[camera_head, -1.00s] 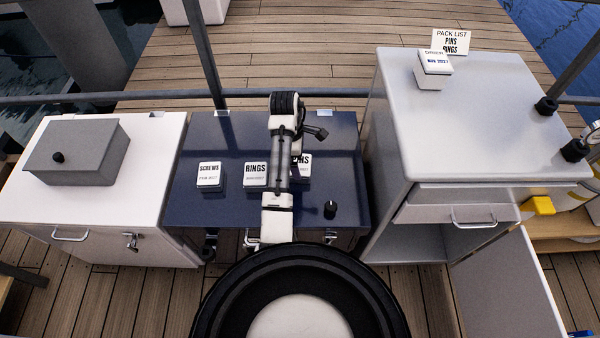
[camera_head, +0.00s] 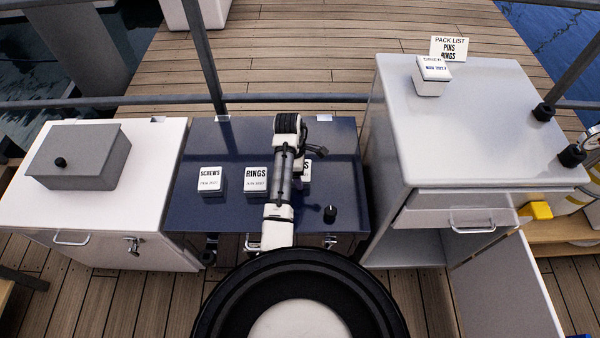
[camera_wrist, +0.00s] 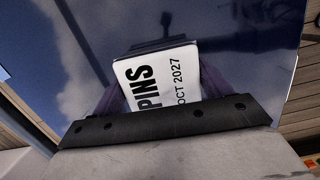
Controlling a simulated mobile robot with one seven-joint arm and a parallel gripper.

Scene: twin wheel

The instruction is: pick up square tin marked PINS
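The square white tin marked PINS (camera_wrist: 158,84) is on the dark blue cabinet top. In the wrist view its label, with PINS and OCT 2027, faces the camera, and its near edge is hidden by the dark bar of my gripper. My gripper (camera_wrist: 160,88) has one purplish finger on each side of the tin; I see no clear grip on it, and contact is hard to judge. In the head view my arm covers most of the PINS tin (camera_head: 306,171), leaving only its right edge in sight.
The RINGS tin (camera_head: 256,181) and SCREWS tin (camera_head: 210,181) stand left of my arm on the blue top (camera_head: 225,141). A black knob (camera_head: 330,214) is to the right. A grey lidded box (camera_head: 80,157) is on the white cabinet; another tin (camera_head: 432,76) is on the taller grey cabinet.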

